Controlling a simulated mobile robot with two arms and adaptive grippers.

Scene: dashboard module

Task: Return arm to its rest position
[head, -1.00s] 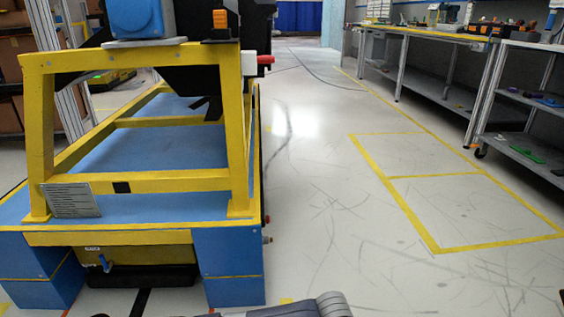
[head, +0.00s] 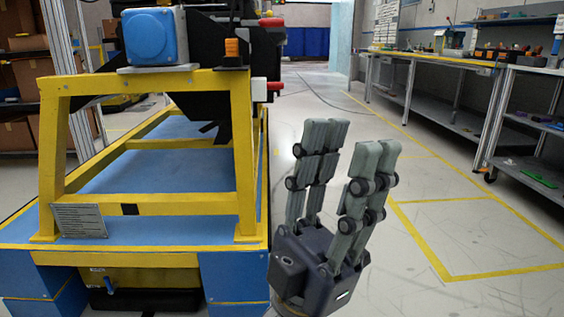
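My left gripper (head: 345,150) stands upright at the lower middle of the head view, its grey fingers pointing up. The fingers are spread apart with nothing between them. It is in front of the open floor, just right of the yellow frame (head: 150,205) and apart from it as far as I can tell. My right gripper is not in view.
The yellow frame stands on a blue base (head: 232,278) at left and carries a blue box (head: 155,38) and black parts. A workbench (head: 440,60) with tools runs along the right wall. The floor (head: 420,235) between them is clear, with yellow lines.

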